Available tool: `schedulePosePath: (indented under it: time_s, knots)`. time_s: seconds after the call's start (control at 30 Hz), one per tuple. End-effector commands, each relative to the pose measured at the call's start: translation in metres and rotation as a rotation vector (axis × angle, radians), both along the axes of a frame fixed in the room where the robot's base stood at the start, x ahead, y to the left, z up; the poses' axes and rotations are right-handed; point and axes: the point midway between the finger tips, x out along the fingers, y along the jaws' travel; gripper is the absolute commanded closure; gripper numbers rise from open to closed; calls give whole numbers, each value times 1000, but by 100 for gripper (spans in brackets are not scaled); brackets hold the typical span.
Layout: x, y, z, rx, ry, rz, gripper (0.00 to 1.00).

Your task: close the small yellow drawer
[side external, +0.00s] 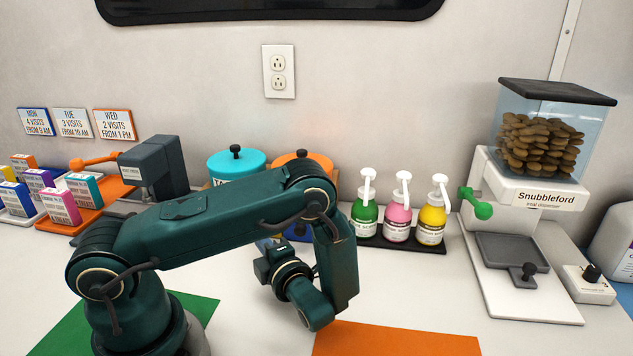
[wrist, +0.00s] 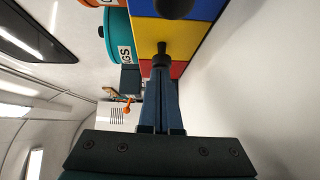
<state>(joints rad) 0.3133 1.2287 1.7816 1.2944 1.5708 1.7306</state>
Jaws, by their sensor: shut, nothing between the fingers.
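The small yellow drawer (wrist: 180,36) fills the upper middle of the wrist view, between a blue front (wrist: 205,8) and a red front (wrist: 143,72). My gripper (wrist: 162,68) is shut and empty, its fingertips at or very near the dark knob (wrist: 162,50) on the yellow front. I cannot tell if they touch, or how far out the drawer is. In the side external view my gripper (side external: 268,243) is low behind my forearm, and the drawers are mostly hidden by my arm.
A teal canister (side external: 236,163) and an orange canister (side external: 300,160) stand at the back. Pump bottles (side external: 397,218) on a black tray and a treat dispenser (side external: 530,200) stand to the right. A grey machine (side external: 153,165) is left. The counter right of my gripper is clear around an orange mat (side external: 395,340).

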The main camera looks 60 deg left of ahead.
Motion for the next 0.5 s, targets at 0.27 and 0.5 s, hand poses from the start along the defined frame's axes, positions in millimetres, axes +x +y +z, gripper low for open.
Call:
schedulePosePath:
  time_s: [0.27, 0.5]
  knots:
    - [3, 4, 1, 4, 1, -7, 100]
    - [-7, -6, 1, 3, 4, -9, 100]
